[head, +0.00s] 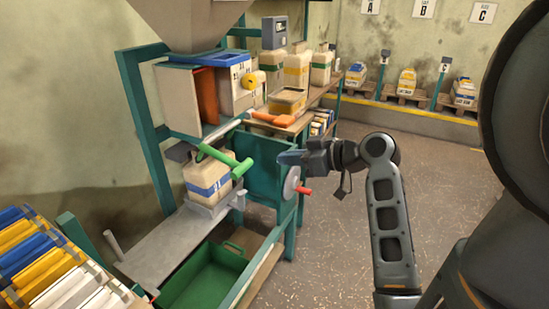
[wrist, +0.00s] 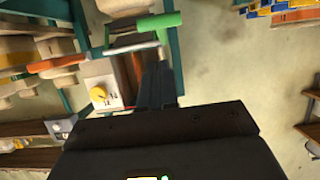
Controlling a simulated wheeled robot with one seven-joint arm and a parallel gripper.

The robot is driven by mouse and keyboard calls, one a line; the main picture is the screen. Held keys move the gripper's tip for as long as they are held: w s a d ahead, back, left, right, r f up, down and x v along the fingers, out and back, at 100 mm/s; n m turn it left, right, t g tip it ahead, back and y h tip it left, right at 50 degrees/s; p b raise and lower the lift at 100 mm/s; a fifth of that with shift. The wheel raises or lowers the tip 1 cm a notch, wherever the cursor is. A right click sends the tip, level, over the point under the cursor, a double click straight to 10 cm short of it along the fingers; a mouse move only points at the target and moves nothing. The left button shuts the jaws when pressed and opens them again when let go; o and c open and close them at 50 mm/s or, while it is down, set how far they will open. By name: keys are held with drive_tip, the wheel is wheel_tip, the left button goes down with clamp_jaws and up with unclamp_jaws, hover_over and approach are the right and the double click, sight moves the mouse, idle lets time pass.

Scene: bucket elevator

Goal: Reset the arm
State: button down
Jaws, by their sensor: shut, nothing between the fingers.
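My arm reaches in from the right in the head view. My gripper (head: 283,158) is at the middle, beside the teal frame of the bucket elevator machine (head: 262,165). It is shut and holds nothing. In the wrist view my gripper (wrist: 160,70) points toward a green handle (wrist: 158,22), which also shows in the head view (head: 226,160) to the left of the gripper. I cannot tell the exact gap between fingers and frame. A grey handwheel with a red knob (head: 291,184) sits just below the gripper in the head view.
A filled bag (head: 206,184) stands under the green handle. A green bin (head: 205,275) is below. An orange handle (head: 284,119) sticks out behind. Bags on pallets (head: 407,82) stand by the far wall. The floor (head: 340,240) around my arm is clear.

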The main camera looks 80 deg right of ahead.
drive_tip(key=shift+v, duration=1)
drive_tip(key=shift+a+f, duration=0.1)
drive_tip(key=shift+f, duration=0.1)
drive_tip(key=a+f+m+g+h, duration=0.1)
drive_tip(key=a+f+g, duration=0.1)
drive_tip(key=a+f, duration=1.1)
drive_tip(key=s+a+r+n+t+y, duration=0.1)
drive_tip(key=s+a+r, duration=0.2)
drive_tip(key=a, duration=0.4)
drive_tip(key=s+a+r+n+t+y, duration=0.1)
drive_tip(key=s+a+r, duration=0.1)
drive_tip(key=a, duration=0.6)
drive_tip(key=s+a+r+n+t+y, duration=0.1)
drive_tip(key=s+a+r+y, duration=0.1)
drive_tip(key=a, duration=0.6)
drive_tip(key=s+r, duration=0.1)
drive_tip(key=s, duration=0.1)
drive_tip(key=shift+s+r+n, duration=0.3)
drive_tip(key=shift+r, duration=0.05)
